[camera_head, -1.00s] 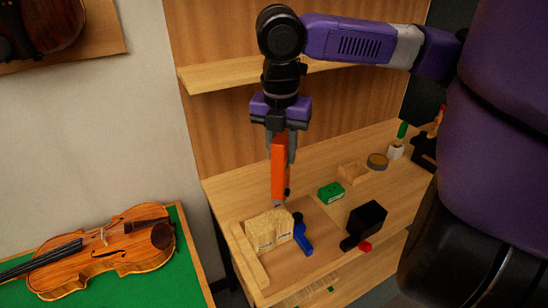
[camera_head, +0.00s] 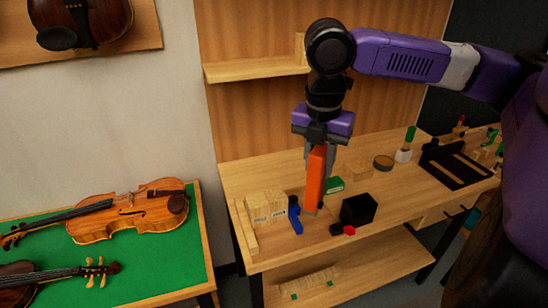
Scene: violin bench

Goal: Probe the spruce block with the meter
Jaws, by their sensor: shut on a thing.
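My gripper (camera_head: 320,155) points down over the bench and is shut on the orange meter (camera_head: 315,180). The meter hangs upright, with its lower tip close to the bench top, just right of a blue tool. Two pale wooden blocks (camera_head: 257,208) stand side by side at the left of the bench, with small dark marks on their fronts. I cannot tell which one is spruce. The meter is apart from them, to their right, with the blue tool (camera_head: 295,218) between.
A pale wooden strip (camera_head: 246,228) lies along the bench's left edge. A black box (camera_head: 358,209) and a red-ended item (camera_head: 348,230) are right of the meter. A green box (camera_head: 334,185) is behind it. Violins lie on a green-topped table (camera_head: 150,262) at left.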

